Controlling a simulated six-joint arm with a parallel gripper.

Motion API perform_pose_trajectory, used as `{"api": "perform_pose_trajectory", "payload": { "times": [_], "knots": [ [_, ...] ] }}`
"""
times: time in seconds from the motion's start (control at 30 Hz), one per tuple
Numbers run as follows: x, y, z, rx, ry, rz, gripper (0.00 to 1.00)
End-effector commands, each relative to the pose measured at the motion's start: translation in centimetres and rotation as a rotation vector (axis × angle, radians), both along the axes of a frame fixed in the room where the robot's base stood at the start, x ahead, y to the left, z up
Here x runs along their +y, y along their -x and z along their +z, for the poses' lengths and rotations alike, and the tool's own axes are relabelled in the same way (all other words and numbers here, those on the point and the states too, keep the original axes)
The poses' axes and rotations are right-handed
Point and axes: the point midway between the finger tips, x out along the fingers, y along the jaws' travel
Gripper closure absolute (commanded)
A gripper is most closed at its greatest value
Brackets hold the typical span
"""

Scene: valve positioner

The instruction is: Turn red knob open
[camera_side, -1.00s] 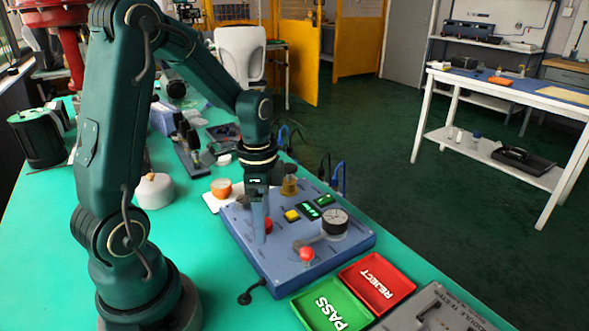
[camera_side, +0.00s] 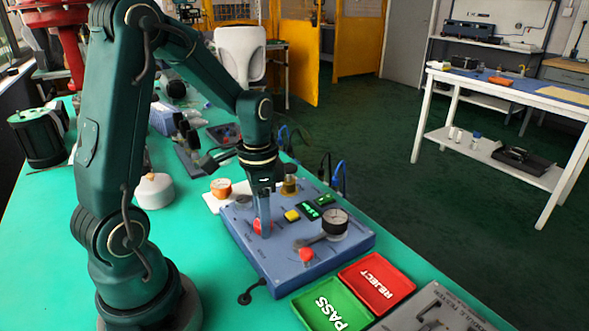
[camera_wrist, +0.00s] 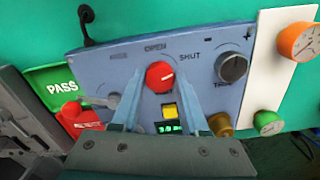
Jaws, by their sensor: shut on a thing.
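The red knob (camera_wrist: 160,77) sits on the blue panel (camera_wrist: 110,62), with OPEN and SHUT printed beside it in the wrist view. A pale mark shows on its face, but I cannot tell its exact direction. My gripper (camera_wrist: 160,88) has one finger on each side of the knob and is shut on it. In the side view my gripper (camera_side: 264,228) reaches down to the panel (camera_side: 277,262), and the red knob (camera_side: 257,227) is partly hidden behind a finger.
A black knob (camera_wrist: 231,67) is beside the red knob. A gauge (camera_side: 335,221), a lever with a red end (camera_side: 306,255), a yellow button (camera_side: 292,215) and a brass fitting (camera_side: 289,186) stand nearby. The green PASS tray (camera_side: 333,305) and red REJECT tray (camera_side: 377,283) lie beside the panel.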

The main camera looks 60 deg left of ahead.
Motion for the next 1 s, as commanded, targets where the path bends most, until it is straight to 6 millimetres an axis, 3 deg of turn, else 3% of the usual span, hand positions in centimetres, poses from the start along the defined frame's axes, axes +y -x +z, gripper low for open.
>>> {"api": "perform_pose_trajectory", "payload": {
  "times": [1.0],
  "knots": [
    [-0.03, 0.03, 0.03, 0.001, -0.001, 0.951, 1.0]
  ]
}}
